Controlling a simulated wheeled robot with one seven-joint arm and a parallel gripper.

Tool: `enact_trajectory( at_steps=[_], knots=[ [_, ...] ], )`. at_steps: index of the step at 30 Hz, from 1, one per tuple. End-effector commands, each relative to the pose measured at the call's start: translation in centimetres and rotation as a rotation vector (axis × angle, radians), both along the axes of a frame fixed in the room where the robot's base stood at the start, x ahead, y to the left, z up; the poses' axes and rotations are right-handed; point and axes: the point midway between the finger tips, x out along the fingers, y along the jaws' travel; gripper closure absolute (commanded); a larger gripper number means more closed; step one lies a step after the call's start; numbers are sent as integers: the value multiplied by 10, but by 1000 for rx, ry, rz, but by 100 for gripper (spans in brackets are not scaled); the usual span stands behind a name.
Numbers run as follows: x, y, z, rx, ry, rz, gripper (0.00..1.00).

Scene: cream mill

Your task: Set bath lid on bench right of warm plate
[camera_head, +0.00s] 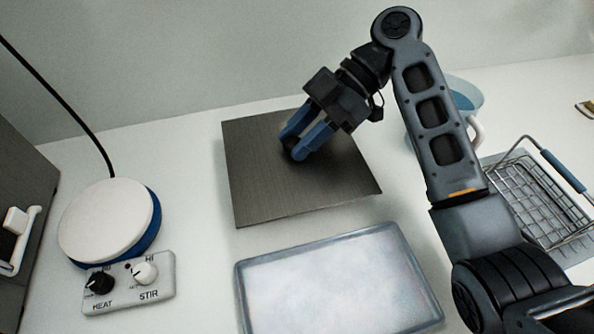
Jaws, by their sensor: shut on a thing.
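The bath lid (255,187) looks like a flat, dark grey brushed-metal square. It lies level over the white bench, to the right of the warm plate (108,220), which has a round white top and a blue side. My gripper (294,147) reaches down from the upper right. Its blue fingers are shut on a small dark knob near the middle of the lid. The fingers partly hide the knob. I cannot tell whether the lid touches the bench or is slightly above it. A shallow tray-like bath (335,285) with a cloudy pale surface is in front of the lid.
A HEAT and STIR control box (128,283) is in front of the warm plate. A wire basket (545,205) with a blue handle is at right. A pale blue round vessel (466,95) is partly behind my arm. A dark cabinet (20,215) is at left.

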Motion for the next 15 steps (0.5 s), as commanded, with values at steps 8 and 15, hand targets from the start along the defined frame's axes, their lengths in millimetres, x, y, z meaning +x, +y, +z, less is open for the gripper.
enact_trajectory(
  at_steps=[8,15],
  knots=[
    [0,0,-28,2,-1,0,100],
    [0,0,-57,1,3,0,100]
  ],
)
